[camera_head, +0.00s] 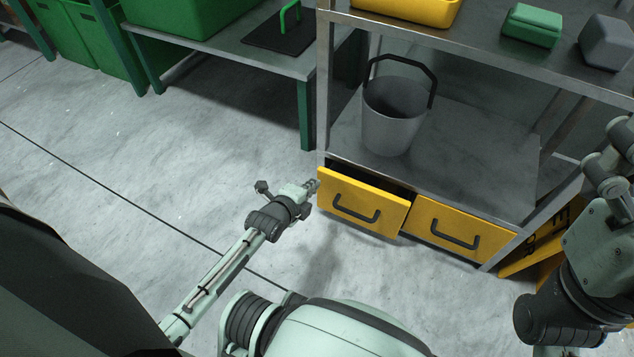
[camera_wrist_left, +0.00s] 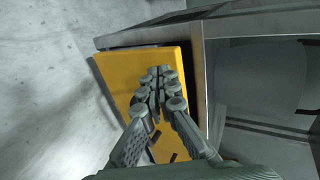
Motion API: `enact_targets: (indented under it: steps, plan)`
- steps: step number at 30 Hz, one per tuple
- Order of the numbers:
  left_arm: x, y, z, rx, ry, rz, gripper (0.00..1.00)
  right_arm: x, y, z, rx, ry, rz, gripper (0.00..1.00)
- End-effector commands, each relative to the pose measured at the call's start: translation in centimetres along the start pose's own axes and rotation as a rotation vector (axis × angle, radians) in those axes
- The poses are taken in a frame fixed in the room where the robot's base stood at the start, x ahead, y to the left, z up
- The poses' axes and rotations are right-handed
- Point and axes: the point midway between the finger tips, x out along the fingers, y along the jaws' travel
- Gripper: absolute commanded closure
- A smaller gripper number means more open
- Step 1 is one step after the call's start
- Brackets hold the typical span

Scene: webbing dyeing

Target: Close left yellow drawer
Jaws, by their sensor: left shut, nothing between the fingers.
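The left yellow drawer (camera_head: 362,203) sits in the bottom of the metal rack and stands partly pulled out, with a dark gap above its front. It has a dark handle. My left gripper (camera_head: 314,185) is shut and empty, at the drawer front's upper left corner. In the left wrist view the gripper (camera_wrist_left: 158,82) lies over the yellow drawer front (camera_wrist_left: 120,78), near its top edge. I cannot tell whether the fingertips touch it. Of my right arm only links show at the right edge; its gripper is out of view.
The right yellow drawer (camera_head: 460,228) is beside it and looks shut. A grey bucket (camera_head: 392,112) stands on the rack shelf (camera_head: 470,150) above. A yellow board (camera_head: 540,250) stands at the rack's right. A green-legged table (camera_head: 235,50) is at the back left. The floor at left is clear.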

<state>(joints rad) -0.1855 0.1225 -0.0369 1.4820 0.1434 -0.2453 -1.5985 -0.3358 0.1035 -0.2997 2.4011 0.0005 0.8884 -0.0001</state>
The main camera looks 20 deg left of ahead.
Motion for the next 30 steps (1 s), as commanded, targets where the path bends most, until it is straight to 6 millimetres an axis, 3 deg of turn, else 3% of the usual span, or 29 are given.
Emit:
enact_targets:
  steps: [6,18,24,30]
  plan:
    - [1.9,-1.1,0.0,-0.001,0.0,0.0,1.0,0.1,-0.1,0.1,-0.002,0.018,-0.018,0.0]
    - [2.2,-1.4,0.0,0.001,0.001,0.0,1.0,0.2,-0.1,0.1,-0.002,0.018,-0.02,0.0]
    - [4.2,-2.7,0.0,0.005,0.001,-0.001,1.0,0.3,-0.1,0.0,-0.002,0.018,-0.02,0.0]
    - [4.5,-2.7,0.0,0.001,0.001,0.0,1.0,0.2,-0.1,0.0,-0.002,0.016,-0.017,0.0]
